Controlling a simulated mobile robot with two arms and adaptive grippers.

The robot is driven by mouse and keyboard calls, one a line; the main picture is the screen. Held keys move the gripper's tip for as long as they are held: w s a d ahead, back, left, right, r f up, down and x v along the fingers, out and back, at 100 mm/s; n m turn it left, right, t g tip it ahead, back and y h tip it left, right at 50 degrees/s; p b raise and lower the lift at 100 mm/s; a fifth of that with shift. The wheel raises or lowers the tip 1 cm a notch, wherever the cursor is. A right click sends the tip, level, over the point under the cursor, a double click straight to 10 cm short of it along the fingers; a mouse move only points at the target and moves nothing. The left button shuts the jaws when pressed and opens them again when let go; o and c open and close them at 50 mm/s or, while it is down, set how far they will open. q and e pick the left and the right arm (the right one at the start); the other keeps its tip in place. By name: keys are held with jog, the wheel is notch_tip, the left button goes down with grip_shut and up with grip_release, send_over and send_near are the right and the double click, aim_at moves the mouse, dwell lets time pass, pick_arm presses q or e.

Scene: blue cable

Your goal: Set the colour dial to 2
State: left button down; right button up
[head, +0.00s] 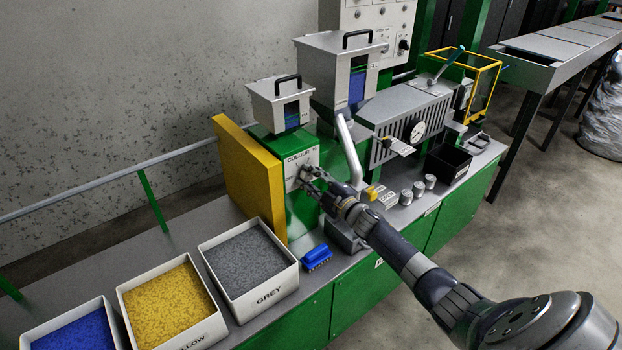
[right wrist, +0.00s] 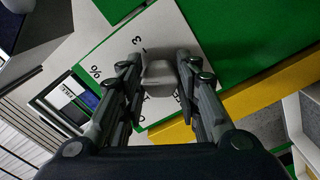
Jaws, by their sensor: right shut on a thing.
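The colour dial is a grey knob (right wrist: 160,74) on a white plate headed "COLOUR %" (head: 300,158), on the front of a green machine housing (head: 300,215). My right gripper (head: 307,176) is at the plate, and its fingers are shut on the knob from both sides, as the right wrist view (right wrist: 160,68) also shows. A "3" and a "%" can be read on the plate in the right wrist view. Which number the knob points to cannot be told. In the head view my gripper covers most of the knob. My left gripper is not in view.
A yellow panel (head: 247,178) stands left of the dial housing. A blue brush (head: 317,257) lies below it, near bins of grey (head: 247,262), yellow (head: 168,303) and blue pellets. Grey weights (head: 418,188) and a black bin (head: 447,164) stand to the right.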

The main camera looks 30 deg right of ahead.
jog(key=o, duration=1.1)
jog(key=shift+c, duration=0.2)
jog(key=shift+s, duration=0.1)
jog(key=s+d, duration=0.1)
jog(key=s, duration=1)
jog(key=shift+s, duration=0.4)
jog(key=shift+f, duration=0.15)
jog(key=s+a+f+m+g+h, duration=0.1)
jog(key=s+f+m+g, duration=0.3)
jog(key=f, duration=0.7)
jog(key=s+a+f+m+g+h, duration=0.1)
jog(key=s+f, duration=0.5)
jog(key=f, duration=0.4)
jog(key=s+a+f+m+g+h, duration=0.1)
jog(key=s+f+m+g, duration=0.3)
jog(key=f, duration=0.7)
jog(key=s+a+f+g, duration=0.2)
jog(key=s+a+f, duration=0.4)
jog(key=s, duration=0.5)
jog(key=s+a+f+m+g+y, duration=0.1)
jog(key=s+a+f+g, duration=0.2)
jog(key=s, duration=0.9)
jog(key=s+a+f+g, duration=0.3)
jog(key=s+a+f, duration=0.5)
jog(key=s+f, duration=0.2)
jog(key=shift+s+a+f, duration=0.2)
jog(key=shift+s+a, duration=0.15)
jog(key=shift+s, duration=0.8)
